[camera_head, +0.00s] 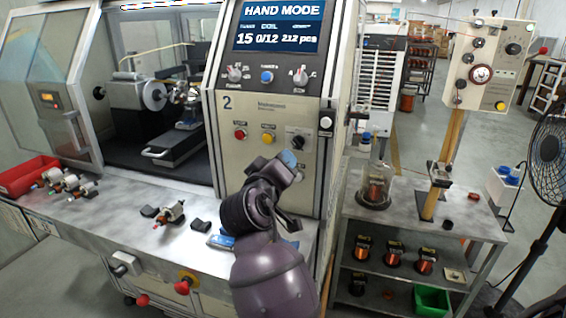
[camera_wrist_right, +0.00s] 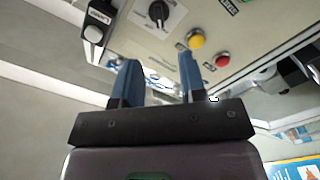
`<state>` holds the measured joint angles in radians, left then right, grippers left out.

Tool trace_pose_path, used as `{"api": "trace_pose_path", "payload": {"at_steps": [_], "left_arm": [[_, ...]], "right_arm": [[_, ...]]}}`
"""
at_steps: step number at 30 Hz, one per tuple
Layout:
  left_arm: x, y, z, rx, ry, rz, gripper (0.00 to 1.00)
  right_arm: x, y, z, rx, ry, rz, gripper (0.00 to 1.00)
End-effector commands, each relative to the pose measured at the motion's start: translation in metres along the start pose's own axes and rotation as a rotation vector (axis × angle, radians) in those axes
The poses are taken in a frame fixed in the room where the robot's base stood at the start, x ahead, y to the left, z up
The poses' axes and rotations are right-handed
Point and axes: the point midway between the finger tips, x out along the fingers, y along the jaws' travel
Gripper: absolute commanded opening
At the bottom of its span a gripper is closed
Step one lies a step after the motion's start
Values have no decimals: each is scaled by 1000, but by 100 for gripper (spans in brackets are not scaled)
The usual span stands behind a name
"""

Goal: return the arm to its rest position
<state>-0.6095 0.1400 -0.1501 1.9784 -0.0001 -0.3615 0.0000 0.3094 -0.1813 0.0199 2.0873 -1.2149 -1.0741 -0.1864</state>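My right arm rises from the bottom centre of the head view. Its gripper (camera_head: 290,160) is in front of the lower control panel (camera_head: 225,150) of the winding machine, close to the selector knob. In the right wrist view the two blue fingers of this gripper (camera_wrist_right: 158,78) stand apart with nothing between them. The black selector (camera_wrist_right: 158,13), the yellow button (camera_wrist_right: 196,38) and the red button (camera_wrist_right: 222,60) show beyond the fingertips. I cannot tell if a finger touches the panel. My left arm is not in view.
The machine's bench (camera_head: 110,215) bears small armatures (camera_head: 170,212) and a red bin (camera_head: 27,176) at left. At right stands a metal cart (camera_head: 405,207) with a glass jar (camera_head: 374,185) and wire spools. A black fan (camera_head: 548,160) is at the far right.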

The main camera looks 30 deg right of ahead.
Motion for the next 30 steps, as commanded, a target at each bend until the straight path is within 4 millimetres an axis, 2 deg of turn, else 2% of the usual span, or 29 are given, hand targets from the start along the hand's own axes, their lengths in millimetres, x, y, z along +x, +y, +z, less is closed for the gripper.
{"api": "trace_pose_path", "payload": {"at_steps": [14, 17, 20, 23, 30], "left_arm": [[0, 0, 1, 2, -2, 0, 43], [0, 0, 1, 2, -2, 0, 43], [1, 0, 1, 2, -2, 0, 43], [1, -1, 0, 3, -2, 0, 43], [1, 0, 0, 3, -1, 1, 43]], "right_arm": [[0, 0, 0, 0, 0, -1, 38], [0, -3, 10, 3, -12, -19, 38], [-1, -13, 36, 14, -46, -76, 38], [-7, -26, 79, 33, -104, -172, 38], [-46, -54, 184, 76, -280, -449, 38]]}}
